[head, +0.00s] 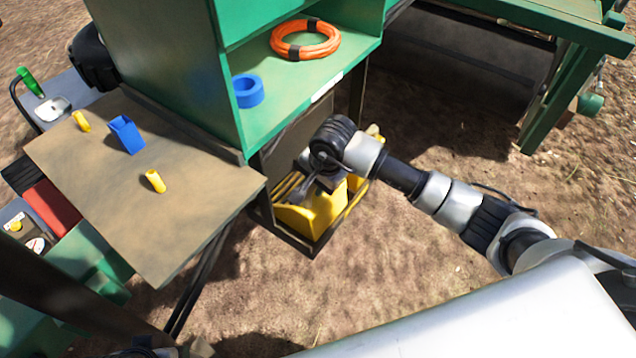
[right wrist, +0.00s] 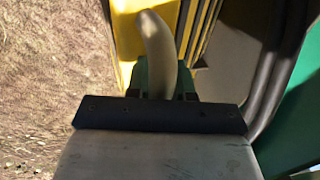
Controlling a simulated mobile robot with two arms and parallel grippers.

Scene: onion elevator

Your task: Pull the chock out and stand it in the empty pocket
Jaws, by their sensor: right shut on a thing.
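A yellow chock (head: 312,214) sits in a low dark holder (head: 298,243) beside the green cabinet, near the ground. My right gripper (head: 322,184) reaches down to it from above. In the right wrist view a pale curved handle (right wrist: 157,50) stands between my green fingertips, which are shut on it. Yellow surfaces (right wrist: 195,30) show just beyond. My wrist covers much of the holder, and I cannot make out an empty pocket. My left gripper is not in view.
The green cabinet (head: 190,65) holds an orange cable coil (head: 305,40) and a blue ring (head: 248,91). A brown board (head: 120,190) to the left carries a blue holder (head: 126,134) and yellow pieces (head: 155,181). Bare ground lies in front of the dark holder.

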